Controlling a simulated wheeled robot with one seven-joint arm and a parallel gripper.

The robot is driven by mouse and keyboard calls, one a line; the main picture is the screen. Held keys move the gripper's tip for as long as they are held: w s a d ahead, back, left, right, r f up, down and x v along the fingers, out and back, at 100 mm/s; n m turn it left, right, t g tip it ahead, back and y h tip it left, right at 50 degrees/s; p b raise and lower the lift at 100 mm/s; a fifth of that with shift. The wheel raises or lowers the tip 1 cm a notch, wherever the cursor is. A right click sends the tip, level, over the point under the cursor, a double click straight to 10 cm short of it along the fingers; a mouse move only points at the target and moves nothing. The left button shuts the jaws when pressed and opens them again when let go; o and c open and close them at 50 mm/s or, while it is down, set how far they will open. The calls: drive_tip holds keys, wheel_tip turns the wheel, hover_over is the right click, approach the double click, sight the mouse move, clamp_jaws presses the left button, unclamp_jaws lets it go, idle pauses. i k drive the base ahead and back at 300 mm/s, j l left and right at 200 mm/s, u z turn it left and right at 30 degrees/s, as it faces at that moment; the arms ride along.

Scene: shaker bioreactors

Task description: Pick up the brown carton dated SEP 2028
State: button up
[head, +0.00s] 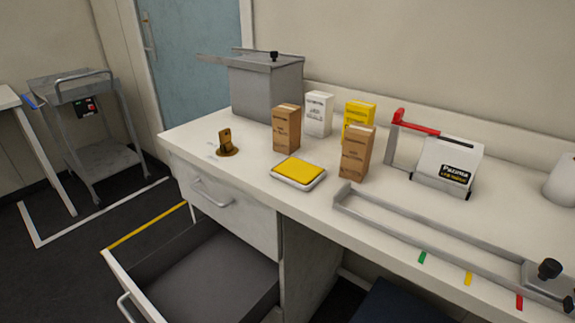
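Two brown cartons stand upright on the white bench. The left brown carton (287,131) is beside a white carton. The right brown carton (356,155) is nearer the front, before a yellow carton. Both have dark print on the front, too small to read, so I cannot tell which is dated SEP 2028. My gripper is not in view.
A white carton (318,115) and yellow carton (359,115) stand behind. A yellow pad on a tray (298,174) and a small brown stand (226,143) are in front. A grey box (266,88), metal rail (420,239) and open drawer (196,278) are nearby.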

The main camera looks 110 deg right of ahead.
sight(358, 138)
drive_tip(key=k+j+z, duration=0.1)
drive_tip(key=z, duration=0.25)
drive_tip(key=k+z, duration=0.2)
drive_tip(key=z, duration=0.15)
drive_tip(key=k+z, duration=0.2)
drive_tip(key=z, duration=0.15)
